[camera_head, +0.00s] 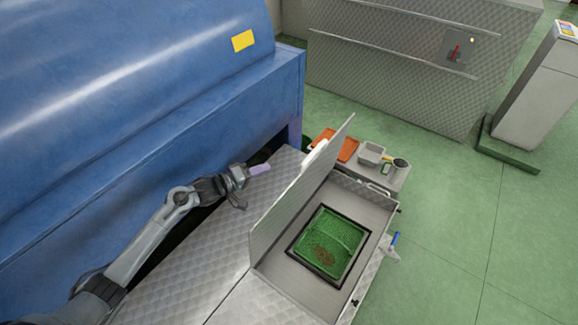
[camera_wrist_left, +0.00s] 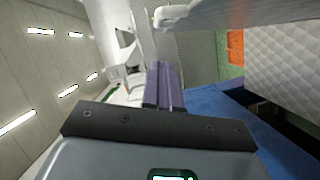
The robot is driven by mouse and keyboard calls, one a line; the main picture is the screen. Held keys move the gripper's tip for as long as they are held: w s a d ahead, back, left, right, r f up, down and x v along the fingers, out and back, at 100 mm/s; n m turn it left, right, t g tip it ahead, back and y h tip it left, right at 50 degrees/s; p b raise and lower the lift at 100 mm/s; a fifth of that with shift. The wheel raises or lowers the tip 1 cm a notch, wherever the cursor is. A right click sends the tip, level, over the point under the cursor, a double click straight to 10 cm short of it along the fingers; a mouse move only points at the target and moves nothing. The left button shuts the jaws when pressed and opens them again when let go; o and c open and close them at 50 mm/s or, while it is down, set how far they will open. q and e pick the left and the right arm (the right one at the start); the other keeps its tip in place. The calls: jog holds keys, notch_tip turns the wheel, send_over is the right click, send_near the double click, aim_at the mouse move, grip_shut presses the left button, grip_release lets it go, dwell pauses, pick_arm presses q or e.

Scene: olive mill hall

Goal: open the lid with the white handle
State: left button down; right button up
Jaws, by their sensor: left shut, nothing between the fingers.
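The metal lid (camera_head: 300,190) stands raised, roughly upright, along the left edge of a steel box (camera_head: 378,200). Its white handle (camera_head: 318,152) is on the lid's left face, near the top edge. The handle also shows at the top of the left wrist view (camera_wrist_left: 176,16). My left gripper (camera_head: 260,169) has purple fingers that are shut and empty. It is left of the lid, apart from the handle. The fingers also show in the left wrist view (camera_wrist_left: 163,85). My right gripper is not in view.
The open box holds a dark-framed tray (camera_head: 293,250) with green contents. Behind it are an orange tray (camera_head: 348,149), a grey container (camera_head: 371,153) and a mug (camera_head: 399,165). A large blue machine (camera_head: 130,130) stands close on the left.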

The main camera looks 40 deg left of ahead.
pick_arm(q)
jog(key=w+d+f, duration=0.2)
jog(key=w+d, duration=0.3)
jog(key=w, duration=0.3)
jog(key=shift+w+d+f, duration=0.2)
jog(key=shift+w+d, duration=0.15)
jog(key=shift+w, duration=0.05)
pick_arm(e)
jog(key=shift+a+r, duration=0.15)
